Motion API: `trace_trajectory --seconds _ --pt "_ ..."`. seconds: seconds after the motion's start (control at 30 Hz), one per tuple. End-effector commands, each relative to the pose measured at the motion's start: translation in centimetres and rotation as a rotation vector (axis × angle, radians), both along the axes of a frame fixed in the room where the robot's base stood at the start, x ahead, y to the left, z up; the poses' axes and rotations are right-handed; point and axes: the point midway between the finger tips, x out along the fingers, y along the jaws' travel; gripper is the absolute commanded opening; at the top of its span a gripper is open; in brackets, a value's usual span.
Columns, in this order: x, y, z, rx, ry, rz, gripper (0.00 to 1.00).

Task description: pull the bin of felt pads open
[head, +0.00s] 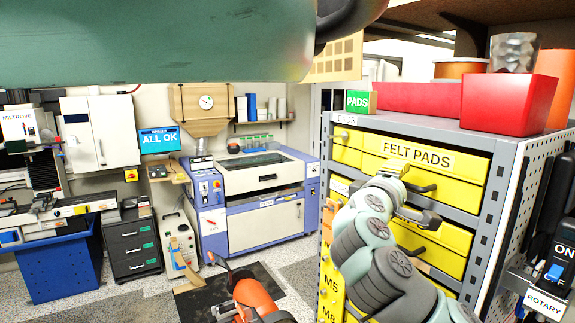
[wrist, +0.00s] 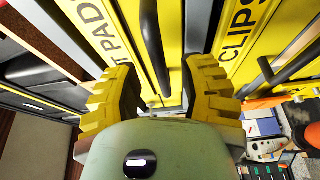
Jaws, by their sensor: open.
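In the wrist view, my gripper (wrist: 163,75) is open, with a yellow finger on each side of the dark handle (wrist: 151,45). I cannot tell whether either finger touches it. The PADS end of the label (wrist: 92,25) shows to the left.
Another yellow bin with a CLIPS label (wrist: 243,35) lies close beside the right finger. A red box (head: 510,103) and a green PADS box (head: 358,101) stand on the cabinet top. A blue and white machine (head: 262,205) stands against the back wall.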

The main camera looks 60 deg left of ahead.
Motion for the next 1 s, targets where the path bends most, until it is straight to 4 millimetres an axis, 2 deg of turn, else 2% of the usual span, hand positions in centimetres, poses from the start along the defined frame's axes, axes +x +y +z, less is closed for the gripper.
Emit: trace_trajectory --seconds 0.2,0.57,0.6,1.0 --pt "0.91 0.48 0.04 -0.002 -0.001 0.004 0.41" --pt "1.08 0.57 -0.13 -0.002 -0.001 0.005 0.41" --pt "1.08 0.56 -0.13 -0.002 -0.001 0.005 0.44" --pt "1.16 0.49 -0.13 -0.003 -0.001 0.003 0.02"
